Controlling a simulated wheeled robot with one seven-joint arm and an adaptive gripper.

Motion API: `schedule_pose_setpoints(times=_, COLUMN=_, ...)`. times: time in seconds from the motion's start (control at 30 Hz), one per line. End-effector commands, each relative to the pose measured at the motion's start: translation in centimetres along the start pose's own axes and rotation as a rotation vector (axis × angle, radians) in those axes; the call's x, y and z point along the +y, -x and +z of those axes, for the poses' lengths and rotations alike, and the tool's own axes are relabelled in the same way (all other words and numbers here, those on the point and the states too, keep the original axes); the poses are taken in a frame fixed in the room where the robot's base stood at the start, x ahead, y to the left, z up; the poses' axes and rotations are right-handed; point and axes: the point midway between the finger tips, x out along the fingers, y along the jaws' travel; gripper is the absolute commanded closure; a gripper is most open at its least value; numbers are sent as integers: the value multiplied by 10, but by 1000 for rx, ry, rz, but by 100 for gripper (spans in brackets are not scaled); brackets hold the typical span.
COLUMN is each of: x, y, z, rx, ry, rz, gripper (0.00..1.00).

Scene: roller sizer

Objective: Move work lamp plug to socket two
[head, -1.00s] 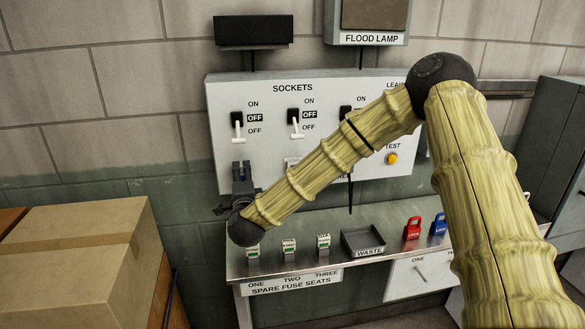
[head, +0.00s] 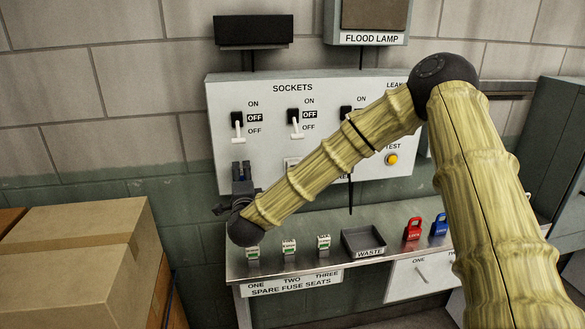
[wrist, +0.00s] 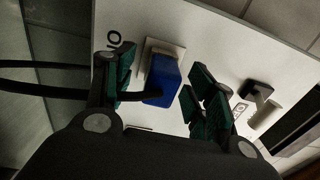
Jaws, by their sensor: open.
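A blue plug (wrist: 162,80) sits against a pale socket plate (wrist: 174,48) in the wrist view, with a black cord running off to the left. I cannot read which lamp it belongs to. My gripper (head: 241,166) is in front of the panel's left socket position, below the left switch. In the wrist view its green-padded fingers (wrist: 161,84) stand open on either side of the plug, with a gap on the right. The socket panel (head: 220,160) is on the wall. A socket plate (head: 291,161) below the middle switch is mostly hidden by my arm.
Left switch (head: 237,127) and middle switch (head: 296,124) show OFF labels. The steel shelf (head: 300,264) below holds several fuses, a waste tray (head: 362,242), a red lock (head: 412,228) and a blue lock (head: 439,226). A cardboard box (head: 70,250) stands at left.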

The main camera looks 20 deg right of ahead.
Motion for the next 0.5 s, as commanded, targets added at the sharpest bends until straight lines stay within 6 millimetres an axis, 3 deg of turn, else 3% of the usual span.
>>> schedule_pose_setpoints(times=0.07, x=0, y=0, z=0, rx=0, ry=0, rz=0, gripper=48)
schedule_pose_setpoints(times=0.33, x=0, y=0, z=0, rx=0, ry=0, rz=0, gripper=97)
schedule_pose_setpoints(times=0.5, x=0, y=0, z=0, rx=0, ry=0, rz=0, gripper=100)
